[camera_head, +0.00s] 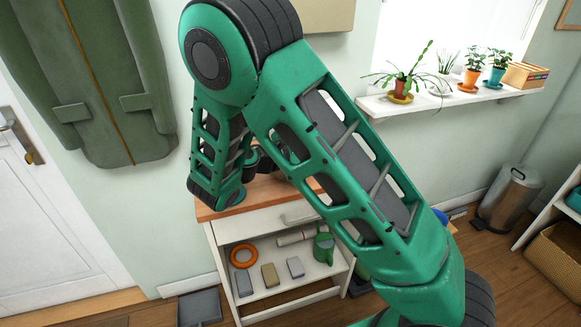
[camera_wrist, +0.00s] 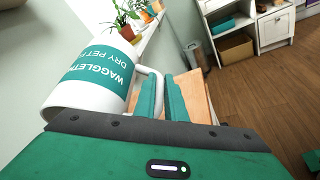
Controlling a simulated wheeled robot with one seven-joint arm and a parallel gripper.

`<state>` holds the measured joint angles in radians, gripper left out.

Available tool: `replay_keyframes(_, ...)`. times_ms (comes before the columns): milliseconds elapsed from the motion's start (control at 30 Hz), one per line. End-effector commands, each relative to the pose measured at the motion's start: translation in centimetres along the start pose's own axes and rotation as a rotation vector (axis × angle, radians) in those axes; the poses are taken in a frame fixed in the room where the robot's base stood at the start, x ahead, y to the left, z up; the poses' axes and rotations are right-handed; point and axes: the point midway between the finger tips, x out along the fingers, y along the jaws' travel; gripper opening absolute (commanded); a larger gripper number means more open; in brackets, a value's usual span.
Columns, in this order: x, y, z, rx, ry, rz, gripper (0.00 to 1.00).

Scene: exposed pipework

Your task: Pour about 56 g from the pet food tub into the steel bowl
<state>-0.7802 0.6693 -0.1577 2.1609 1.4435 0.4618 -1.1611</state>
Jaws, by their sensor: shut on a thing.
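The pet food tub (camera_wrist: 92,78) is white with a teal label reading "WAGGLET..." and "DRY PET F...". It fills the left of the wrist view, with its handle (camera_wrist: 157,76) towards my gripper (camera_wrist: 162,92). My gripper's teal fingers are shut on that handle. The tub's opening and contents are out of sight, and I cannot tell how far it is tilted. In the head view my own arm covers most of the worktop, hiding the gripper and tub. I cannot make out the steel bowl in either view.
A wooden worktop (camera_head: 266,190) tops a white cabinet with an open shelf (camera_head: 290,272) holding an orange ring and small blocks. Potted plants stand on the windowsill (camera_head: 440,101) at right. A steel bin (camera_head: 511,200) stands on the floor. A green padded panel (camera_head: 95,80) hangs at left.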

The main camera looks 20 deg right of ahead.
Motion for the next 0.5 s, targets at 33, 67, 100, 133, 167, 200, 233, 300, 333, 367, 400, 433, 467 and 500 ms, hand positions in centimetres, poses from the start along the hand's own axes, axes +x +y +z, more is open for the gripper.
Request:
replay_keyframes(33, -0.01, 0.03, 0.03, 0.000, -0.003, 0.003, 0.00)
replay_keyframes(67, -0.02, 0.04, 0.04, 0.000, -0.005, 0.004, 0.00)
replay_keyframes(100, -0.02, 0.06, 0.06, 0.000, -0.007, 0.005, 0.00)
replay_keyframes(133, -0.03, 0.06, 0.06, 0.000, -0.008, 0.007, 0.00)
replay_keyframes(167, -0.03, 0.07, 0.07, 0.000, -0.010, 0.008, 0.00)
replay_keyframes(200, -0.04, 0.08, 0.09, -0.001, -0.012, 0.009, 0.00)
replay_keyframes(233, -0.04, 0.09, 0.10, -0.001, -0.013, 0.011, 0.00)
replay_keyframes(300, -0.06, 0.11, 0.12, -0.001, -0.017, 0.013, 0.00)
replay_keyframes(333, -0.06, 0.12, 0.13, -0.001, -0.018, 0.015, 0.00)
replay_keyframes(367, -0.06, 0.12, 0.14, -0.002, -0.019, 0.016, 0.00)
replay_keyframes(400, -0.07, 0.14, 0.15, -0.002, -0.021, 0.017, 0.00)
replay_keyframes(433, -0.08, 0.14, 0.16, -0.002, -0.023, 0.018, 0.00)
replay_keyframes(467, -0.08, 0.15, 0.16, -0.002, -0.024, 0.020, 0.00)
replay_keyframes(500, -0.09, 0.16, 0.17, -0.002, -0.026, 0.021, 0.00)
